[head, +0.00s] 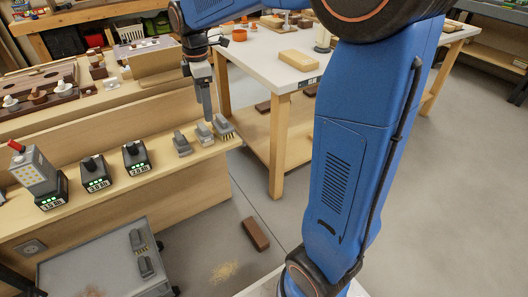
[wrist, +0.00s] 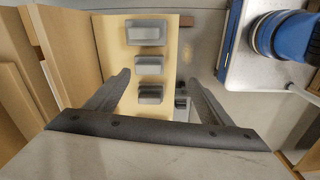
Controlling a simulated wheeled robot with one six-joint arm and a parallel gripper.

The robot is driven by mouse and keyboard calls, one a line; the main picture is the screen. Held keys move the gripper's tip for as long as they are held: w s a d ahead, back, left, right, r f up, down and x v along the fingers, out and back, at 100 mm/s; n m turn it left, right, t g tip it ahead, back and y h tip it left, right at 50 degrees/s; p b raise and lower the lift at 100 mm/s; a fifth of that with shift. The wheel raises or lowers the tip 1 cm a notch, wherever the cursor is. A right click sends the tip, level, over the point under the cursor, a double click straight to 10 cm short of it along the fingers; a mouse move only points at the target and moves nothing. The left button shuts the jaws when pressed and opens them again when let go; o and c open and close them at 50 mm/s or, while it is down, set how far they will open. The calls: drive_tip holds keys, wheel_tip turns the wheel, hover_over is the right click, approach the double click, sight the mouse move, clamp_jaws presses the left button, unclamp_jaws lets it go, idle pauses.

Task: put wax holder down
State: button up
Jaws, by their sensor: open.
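Three grey hand tools stand in a row at the right end of the wooden ledge (head: 100,182): a dark one (head: 182,144), a paler one (head: 204,134) and a bristled one (head: 224,128). I cannot tell for certain which is the wax holder; the paler one is nearest my gripper. My gripper (head: 208,116) points down just above it, jaws apart. In the wrist view, the paler tool (wrist: 149,65) and the dark tool (wrist: 150,94) show between the spread fingers (wrist: 159,78). The bristled tool (wrist: 146,33) is farther up. Nothing is visibly gripped.
Several labelled battery-like blocks (head: 95,172) stand left on the ledge. A grey trolley (head: 95,262) below holds two more grey tools (head: 146,266). A brown block (head: 255,233) lies on the floor. A white-topped table (head: 262,58) stands behind to the right.

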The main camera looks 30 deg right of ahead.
drive_tip(key=s+d+f+m+t, duration=0.1)
drive_tip(key=s+d+m+t, duration=0.1)
drive_tip(key=s+m, duration=0.6)
drive_tip(key=s+d+f+m+t, duration=0.2)
drive_tip(key=s+m, duration=0.6)
drive_tip(key=s, duration=1.4)
drive_tip(key=shift+s+d+f, duration=0.15)
drive_tip(key=shift+d, duration=0.8)
drive_tip(key=shift+o, duration=0.4)
wheel_tip(320, 180, up, 7)
drive_tip(key=m+g, duration=0.4)
drive_tip(key=m, duration=1.4)
hover_over(202, 126)
wheel_tip(202, 126, down, 17)
drive_tip(key=shift+f, duration=0.1)
